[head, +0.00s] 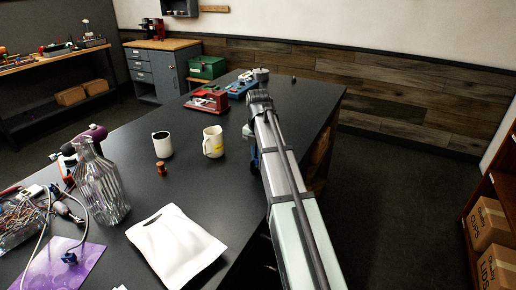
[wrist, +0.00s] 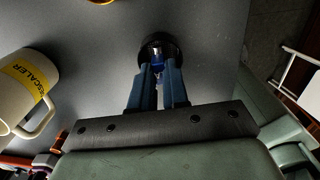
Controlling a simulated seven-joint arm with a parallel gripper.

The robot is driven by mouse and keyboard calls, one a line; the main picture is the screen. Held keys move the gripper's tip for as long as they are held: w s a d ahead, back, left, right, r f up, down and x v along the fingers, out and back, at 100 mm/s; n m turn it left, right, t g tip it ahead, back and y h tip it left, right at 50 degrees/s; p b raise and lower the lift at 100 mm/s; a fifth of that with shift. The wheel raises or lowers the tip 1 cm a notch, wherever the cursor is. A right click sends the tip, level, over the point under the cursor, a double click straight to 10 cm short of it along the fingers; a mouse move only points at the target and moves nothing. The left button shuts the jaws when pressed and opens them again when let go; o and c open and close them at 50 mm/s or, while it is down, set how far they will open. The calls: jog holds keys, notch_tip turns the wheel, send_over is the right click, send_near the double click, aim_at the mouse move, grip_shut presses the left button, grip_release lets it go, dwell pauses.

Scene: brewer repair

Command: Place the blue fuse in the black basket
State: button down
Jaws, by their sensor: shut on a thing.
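My gripper (wrist: 161,76) points down at the dark table top in the wrist view, its two blue fingers nearly together. It is shut on the blue fuse (wrist: 158,61), a small glossy blue piece between the fingertips. A round black thing (wrist: 150,47) shows around and behind the blue piece. I cannot tell whether it is the black basket or part of the fuse. In the head view my arm hides most of the gripper and the fuse; only a bit of blue shows beside the arm, at the table's right edge. I cannot make out the basket with certainty in the head view.
A cream mug with a yellow label (head: 213,143) stands left of my gripper, close by. A white mug (head: 163,147), a small copper-coloured piece (head: 161,169), a white bag (head: 176,246) and a glass carafe (head: 99,190) are further left. A red device (head: 207,102) stands behind.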

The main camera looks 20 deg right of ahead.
jog(key=shift+f, duration=0.65)
jog(key=c, duration=1.1)
grip_release()
jog(key=shift+o, duration=0.2)
jog(key=shift+r, duration=0.1)
jog(key=shift+r, duration=3.45)
